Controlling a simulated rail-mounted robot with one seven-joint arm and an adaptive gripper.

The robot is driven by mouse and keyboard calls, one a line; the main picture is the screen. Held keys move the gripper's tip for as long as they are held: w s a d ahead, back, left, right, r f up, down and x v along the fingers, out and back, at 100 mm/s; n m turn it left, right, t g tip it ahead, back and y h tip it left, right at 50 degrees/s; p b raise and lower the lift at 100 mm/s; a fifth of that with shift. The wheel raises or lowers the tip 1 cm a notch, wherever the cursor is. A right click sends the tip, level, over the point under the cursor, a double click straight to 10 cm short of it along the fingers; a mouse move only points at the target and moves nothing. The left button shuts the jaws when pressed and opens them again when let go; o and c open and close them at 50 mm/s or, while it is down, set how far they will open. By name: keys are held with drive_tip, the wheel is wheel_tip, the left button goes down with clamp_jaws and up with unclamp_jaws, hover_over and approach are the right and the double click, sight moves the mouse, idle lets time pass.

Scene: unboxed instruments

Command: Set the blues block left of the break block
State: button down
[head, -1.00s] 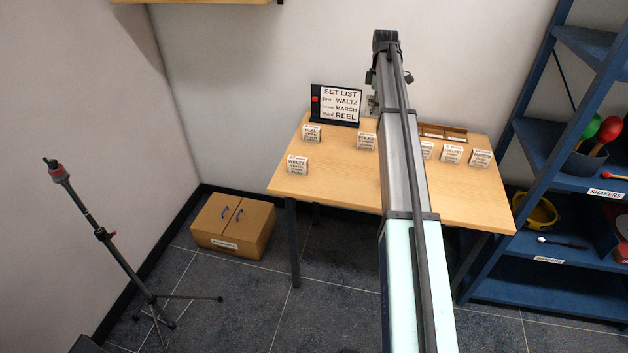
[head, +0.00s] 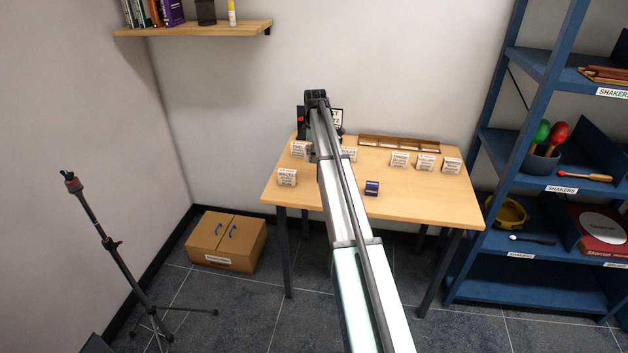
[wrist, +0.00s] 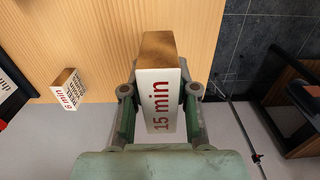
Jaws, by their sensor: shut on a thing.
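My gripper (wrist: 160,112) is shut on a white-faced wooden block (wrist: 161,88), whose end reads "15 min" in red. The held block's title is not visible, so I cannot tell whether it is the blues block. In the wrist view it is above the table (wrist: 110,30) near an edge, with a "6 min" block (wrist: 66,90) to its left. The head view shows a dark blue block (head: 372,188) near the table's front. Three white-faced blocks stand at the right (head: 399,159), (head: 426,163), (head: 452,165). I cannot read which is the break block.
At the table's left are the WALTZ block (head: 287,177) and another block (head: 298,149); a further block (head: 349,154) stands right of my arm. A slotted wooden rack (head: 400,144) lies at the back. The set list sign (head: 336,117) is partly hidden. The right front is clear.

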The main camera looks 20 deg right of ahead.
sight(315, 187)
wheel_tip(315, 187, down, 12)
drive_tip(key=shift+p, duration=1.05)
drive_tip(key=shift+f, duration=0.15)
drive_tip(key=c, duration=0.9)
unclamp_jaws()
wheel_tip(315, 187, up, 12)
drive_tip(key=b, duration=0.3)
drive_tip(key=shift+r, duration=0.2)
